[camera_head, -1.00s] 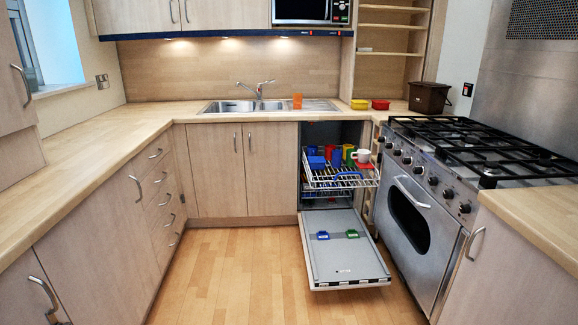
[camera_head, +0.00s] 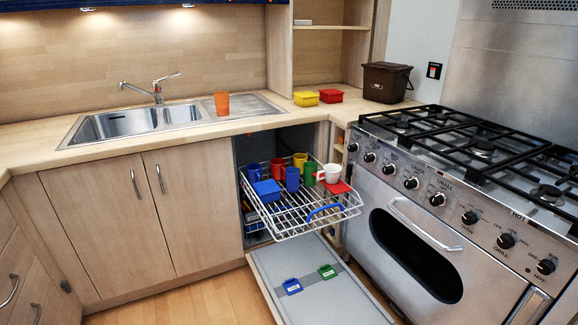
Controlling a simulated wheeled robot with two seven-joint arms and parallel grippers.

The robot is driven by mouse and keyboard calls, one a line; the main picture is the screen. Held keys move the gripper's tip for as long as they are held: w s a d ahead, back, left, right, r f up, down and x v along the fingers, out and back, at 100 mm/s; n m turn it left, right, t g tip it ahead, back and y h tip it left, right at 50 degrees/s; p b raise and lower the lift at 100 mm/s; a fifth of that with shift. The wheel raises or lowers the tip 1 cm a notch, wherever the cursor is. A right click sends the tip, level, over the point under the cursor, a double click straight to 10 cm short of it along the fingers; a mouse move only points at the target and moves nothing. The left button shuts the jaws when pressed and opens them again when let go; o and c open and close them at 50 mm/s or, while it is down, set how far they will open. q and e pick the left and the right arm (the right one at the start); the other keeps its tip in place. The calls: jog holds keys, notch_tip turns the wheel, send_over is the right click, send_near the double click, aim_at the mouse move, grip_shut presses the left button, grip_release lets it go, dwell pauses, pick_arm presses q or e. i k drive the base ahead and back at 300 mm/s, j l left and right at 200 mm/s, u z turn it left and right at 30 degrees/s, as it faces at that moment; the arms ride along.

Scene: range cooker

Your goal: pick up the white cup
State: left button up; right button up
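The white cup (camera_head: 329,172) is in the pulled-out upper rack (camera_head: 290,218) of the open dishwasher, at the rack's back right. Its handle points left. A red flat item (camera_head: 339,187) lies just in front of and below it. A green cup (camera_head: 309,174) stands close on its left, with a yellow cup (camera_head: 299,160), a blue cup (camera_head: 292,180) and red cups (camera_head: 278,168) further left. A blue box-like item (camera_head: 266,190) sits at the rack's left. Neither of my grippers is in view.
The dishwasher door (camera_head: 318,285) hangs open low in front, with a blue and a green item on it. The range cooker (camera_head: 430,215) stands close on the right. The counter holds an orange cup (camera_head: 222,104), yellow and red boxes (camera_head: 306,98) and a brown bin (camera_head: 386,82).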

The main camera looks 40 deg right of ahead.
aim_at(329, 175)
jog(key=i+z, duration=0.3)
jog(key=i, duration=0.15)
jog(key=i+j+z, duration=0.1)
jog(key=i+z, duration=0.25)
jog(key=i+j+z, duration=0.3)
jog(key=i, duration=0.15)
jog(key=l, duration=0.05)
